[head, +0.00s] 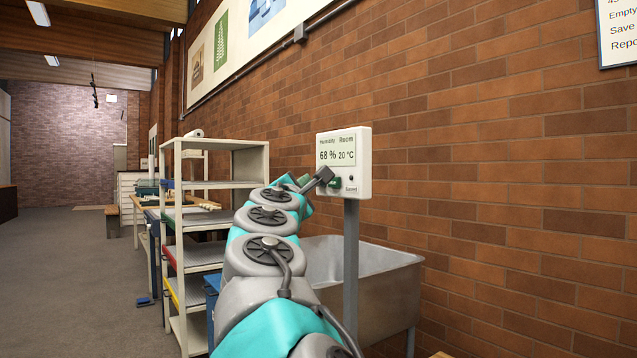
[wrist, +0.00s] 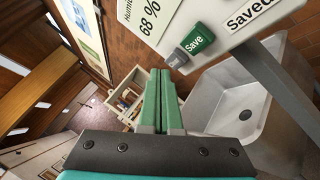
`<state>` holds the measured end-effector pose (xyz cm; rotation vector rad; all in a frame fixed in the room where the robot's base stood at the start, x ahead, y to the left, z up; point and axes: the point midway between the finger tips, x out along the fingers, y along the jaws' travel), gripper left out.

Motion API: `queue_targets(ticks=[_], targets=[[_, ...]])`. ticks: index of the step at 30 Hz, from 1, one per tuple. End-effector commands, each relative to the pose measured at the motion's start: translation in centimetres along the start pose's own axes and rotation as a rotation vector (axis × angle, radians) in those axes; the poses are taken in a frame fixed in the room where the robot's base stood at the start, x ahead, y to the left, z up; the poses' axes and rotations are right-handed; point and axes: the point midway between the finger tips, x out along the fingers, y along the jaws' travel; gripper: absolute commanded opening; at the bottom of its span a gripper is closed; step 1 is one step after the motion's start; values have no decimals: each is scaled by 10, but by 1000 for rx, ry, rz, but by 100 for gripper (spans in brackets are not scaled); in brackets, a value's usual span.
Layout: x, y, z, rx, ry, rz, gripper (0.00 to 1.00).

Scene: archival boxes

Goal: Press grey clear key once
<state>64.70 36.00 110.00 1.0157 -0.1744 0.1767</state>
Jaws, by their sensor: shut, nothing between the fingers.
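The white wall unit (head: 364,165) stands on a grey post, its display reading Humidity 68 % and Room 20 °C. In the wrist view the grey key (wrist: 178,58) sits at the panel's lower edge, beside the green Save key (wrist: 198,40). My gripper (wrist: 164,74) has its green fingers closed together, with nothing between them. Its tips lie just below and left of the grey key in the wrist view; I cannot tell whether they touch it. In the head view my gripper (head: 321,181) is at the unit's lower left and hides the grey key.
A "Saved" label (wrist: 252,12) is on the panel, right of the keys. A metal sink (head: 385,262) stands below and behind the post (head: 351,250). A shelf rack (head: 174,240) stands left of my arm. A brick wall runs along the right.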

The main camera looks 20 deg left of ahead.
Motion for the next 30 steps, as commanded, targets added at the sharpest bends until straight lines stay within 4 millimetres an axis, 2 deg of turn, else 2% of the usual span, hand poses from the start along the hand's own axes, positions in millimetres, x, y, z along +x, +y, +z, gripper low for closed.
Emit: queue_targets(ticks=[5, 20, 30], targets=[[-4, 4, -2, -1, 0, 1, 0], [-34, 26, -23, -1, -2, 0, 0], [-35, 25, -25, 0, -1, 0, 0]])
